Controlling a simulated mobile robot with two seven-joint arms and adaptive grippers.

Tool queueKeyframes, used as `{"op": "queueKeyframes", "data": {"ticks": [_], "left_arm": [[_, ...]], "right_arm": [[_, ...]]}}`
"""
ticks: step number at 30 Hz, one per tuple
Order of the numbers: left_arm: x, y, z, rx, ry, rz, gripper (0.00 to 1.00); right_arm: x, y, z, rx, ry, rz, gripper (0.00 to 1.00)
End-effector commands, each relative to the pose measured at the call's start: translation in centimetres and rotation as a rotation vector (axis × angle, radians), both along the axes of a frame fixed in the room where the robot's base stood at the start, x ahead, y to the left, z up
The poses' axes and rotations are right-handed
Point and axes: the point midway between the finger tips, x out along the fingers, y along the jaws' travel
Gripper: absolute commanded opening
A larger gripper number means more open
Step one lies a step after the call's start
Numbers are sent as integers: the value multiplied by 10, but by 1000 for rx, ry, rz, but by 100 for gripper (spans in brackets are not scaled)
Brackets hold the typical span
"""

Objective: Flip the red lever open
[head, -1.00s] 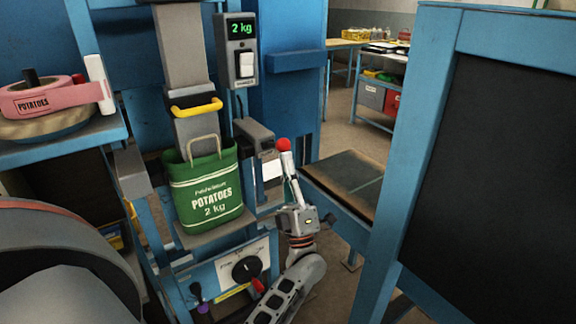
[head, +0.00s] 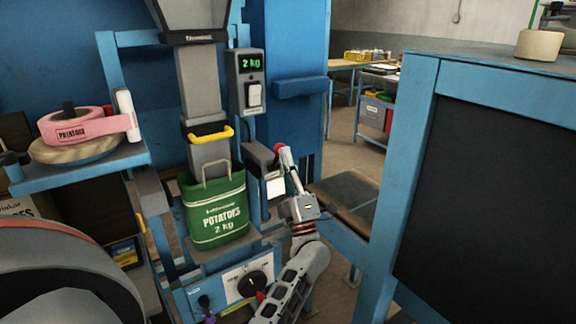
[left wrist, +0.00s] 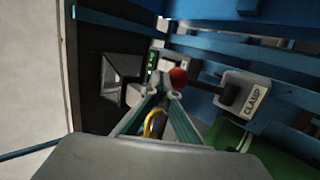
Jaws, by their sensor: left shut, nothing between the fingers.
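The red ball knob of the lever (head: 279,147) shows just beyond my left fingertips in the head view, beside the grey clamp box (head: 258,158). In the left wrist view the red knob (left wrist: 178,77) sits at the end of a dark arm running to the box marked CLAMP (left wrist: 241,97). My left gripper (head: 285,153) is shut and empty, its fingers pointing up at the knob. In the left wrist view its fingertips (left wrist: 168,92) are at or very near the knob; I cannot tell whether they touch. My right gripper is not in view.
A green potato sack (head: 216,212) hangs under the spout with the yellow handle (head: 210,134). A dial panel (head: 240,284) is below it. A dark board in a blue frame (head: 490,190) stands close on the right.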

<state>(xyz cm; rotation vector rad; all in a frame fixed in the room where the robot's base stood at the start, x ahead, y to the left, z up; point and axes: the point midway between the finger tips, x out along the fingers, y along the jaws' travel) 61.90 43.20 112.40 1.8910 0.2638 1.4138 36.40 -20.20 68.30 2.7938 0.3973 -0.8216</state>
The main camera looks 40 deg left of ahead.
Motion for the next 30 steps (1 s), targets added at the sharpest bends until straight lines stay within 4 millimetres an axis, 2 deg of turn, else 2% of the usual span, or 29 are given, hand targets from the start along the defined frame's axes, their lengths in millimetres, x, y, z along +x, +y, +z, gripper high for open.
{"op": "queueKeyframes", "data": {"ticks": [3,12,30], "left_arm": [[3,8,10,1,-1,1,0],[10,27,24,1,0,1,0],[14,39,29,-1,1,1,0]], "right_arm": [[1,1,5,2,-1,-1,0],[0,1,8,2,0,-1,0],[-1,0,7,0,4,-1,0]]}}
